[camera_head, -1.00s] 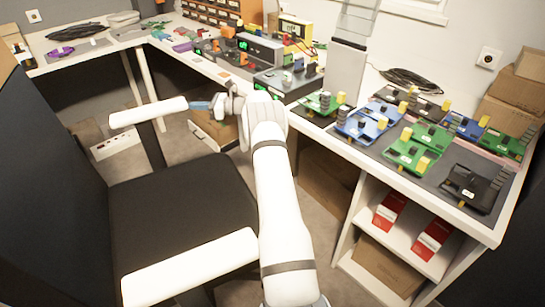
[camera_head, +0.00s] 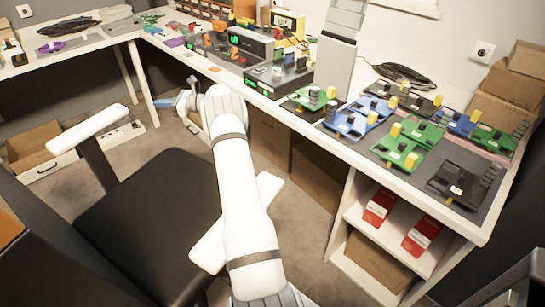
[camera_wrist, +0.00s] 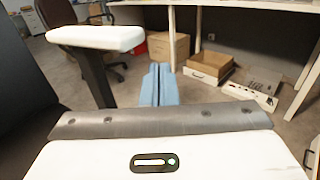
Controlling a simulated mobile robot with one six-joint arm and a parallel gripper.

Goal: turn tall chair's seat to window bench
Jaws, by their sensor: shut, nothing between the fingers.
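The tall chair has a black seat (camera_head: 150,220) and a dark backrest at the left edge of the head view. Its far white armrest (camera_head: 88,128) stands on a black post, and my arm partly covers its near armrest (camera_head: 262,190). The seat's open front faces up and right, towards the long white bench (camera_head: 385,172) under the window. My gripper (camera_head: 161,103) is shut and empty, to the right of the far armrest's end with a gap between. In the wrist view its blue fingers (camera_wrist: 160,84) are together, right of the armrest (camera_wrist: 95,38).
The bench carries green, blue and black boards (camera_head: 400,150) and dark instruments (camera_head: 278,75). Red boxes (camera_head: 421,235) stand on the shelf below. Some grey floor is clear between chair and bench.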

